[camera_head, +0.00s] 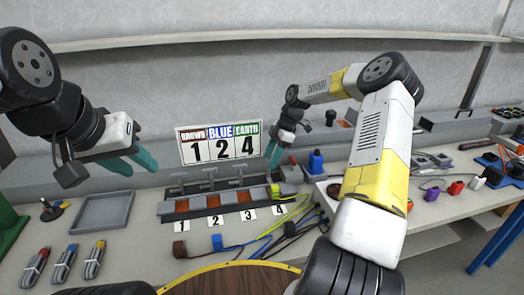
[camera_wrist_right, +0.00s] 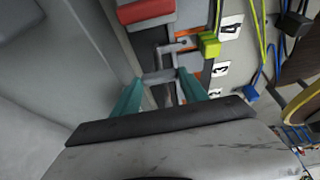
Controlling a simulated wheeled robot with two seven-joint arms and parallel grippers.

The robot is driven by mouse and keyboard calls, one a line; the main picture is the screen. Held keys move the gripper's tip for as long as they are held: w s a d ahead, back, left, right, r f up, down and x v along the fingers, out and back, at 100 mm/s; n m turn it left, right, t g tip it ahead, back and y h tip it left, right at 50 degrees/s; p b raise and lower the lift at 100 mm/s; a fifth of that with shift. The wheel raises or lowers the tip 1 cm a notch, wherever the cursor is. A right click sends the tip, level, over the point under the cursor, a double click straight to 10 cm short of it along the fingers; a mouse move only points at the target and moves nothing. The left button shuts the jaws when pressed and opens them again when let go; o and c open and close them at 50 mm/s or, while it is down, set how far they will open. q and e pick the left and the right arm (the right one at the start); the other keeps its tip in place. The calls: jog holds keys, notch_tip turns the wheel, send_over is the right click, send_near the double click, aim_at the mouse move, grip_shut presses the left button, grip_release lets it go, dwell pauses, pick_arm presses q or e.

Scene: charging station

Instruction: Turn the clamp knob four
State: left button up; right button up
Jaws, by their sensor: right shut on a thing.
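The clamp block (camera_head: 205,218) is a dark strip on the bench with orange inserts and grey clamps above labels 1 to 4. Label 4 (camera_head: 279,210) marks its right end, and the wrist view also shows it (camera_wrist_right: 230,27). A yellow-green connector (camera_wrist_right: 210,44) sits at that clamp. My right gripper (camera_head: 273,154) is over this end, its teal fingers pointing down. In the wrist view its fingers are on either side of the grey T-shaped clamp knob four (camera_wrist_right: 158,77), shut on it. My left gripper (camera_head: 131,161) is open and empty, raised above the grey tray.
A sign (camera_head: 219,143) reading brown 1, blue 2, earth 4 stands behind the block. A grey tray (camera_head: 102,212) is on the left, with several cable bundles (camera_head: 63,263) in front. Brown and blue connectors (camera_head: 217,242) and loose wires lie before the block. A red block (camera_wrist_right: 145,11) lies beside clamp four.

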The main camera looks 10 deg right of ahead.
jog(key=shift+d, duration=0.1)
jog(key=o, duration=1.4)
jog(key=v, duration=0.7)
jog(key=shift+d+r, duration=0.15)
jog(key=shift+r, duration=0.25)
